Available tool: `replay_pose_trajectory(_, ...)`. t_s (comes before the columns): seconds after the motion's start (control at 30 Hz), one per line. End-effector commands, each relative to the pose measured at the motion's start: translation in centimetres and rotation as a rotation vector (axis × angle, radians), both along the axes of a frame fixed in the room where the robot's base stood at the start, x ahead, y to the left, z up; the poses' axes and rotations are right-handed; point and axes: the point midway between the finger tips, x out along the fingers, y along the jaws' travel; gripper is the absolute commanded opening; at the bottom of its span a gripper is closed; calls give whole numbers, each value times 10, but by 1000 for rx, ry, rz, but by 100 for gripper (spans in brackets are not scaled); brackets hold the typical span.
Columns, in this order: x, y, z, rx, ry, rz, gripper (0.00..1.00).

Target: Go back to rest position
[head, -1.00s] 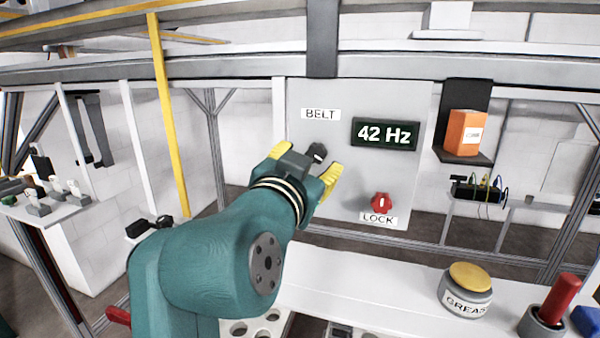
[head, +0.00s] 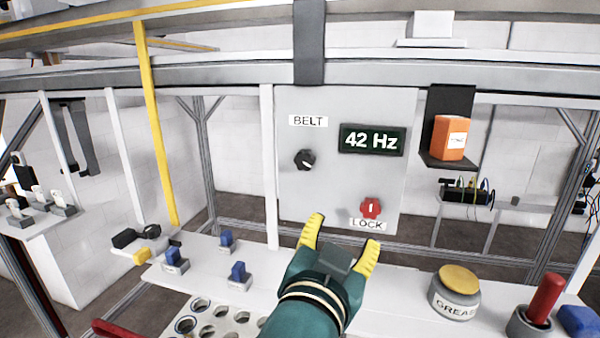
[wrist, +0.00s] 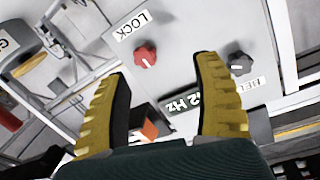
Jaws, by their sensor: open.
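My gripper (head: 341,240) has yellow ridged fingers and is open and empty. In the head view it is in front of the lower edge of the grey panel (head: 290,205), above the white bench. The panel carries a black knob (head: 305,160) below the BELT label, a red LOCK knob (head: 370,208) and a display (head: 372,140) reading 42 Hz. Neither knob is touched. In the wrist view the fingers (wrist: 160,85) are spread with the red knob (wrist: 146,54) between them in the picture, and the black knob (wrist: 239,63) to the right.
On the white bench (head: 405,290) stand a grease tin (head: 455,292), a red-handled tool in a grey holder (head: 541,305) and several blue parts (head: 238,274). A tray with round holes (head: 245,318) is at the front. An orange box (head: 450,138) sits on a shelf.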

Motion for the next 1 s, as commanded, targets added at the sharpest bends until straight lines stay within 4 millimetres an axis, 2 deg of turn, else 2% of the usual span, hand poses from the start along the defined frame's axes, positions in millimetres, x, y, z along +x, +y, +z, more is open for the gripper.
replay_pose_trajectory(0.03,-9,-16,-15,1,-5,-2,66)
replay_pose_trajectory(0.1,-22,-31,-29,-6,-24,15,66)
replay_pose_trajectory(0.2,-50,-47,-42,-39,-69,61,66)
replay_pose_trajectory(0.27,-71,-50,-42,-74,-112,99,66)
replay_pose_trajectory(0.37,-109,-44,-28,-155,-209,175,66)
replay_pose_trajectory(0.5,-149,-19,10,-277,-357,264,66)
replay_pose_trajectory(0.63,-151,-13,17,-360,-375,273,66)
replay_pose_trajectory(1.0,-151,-13,18,-363,-373,270,66)
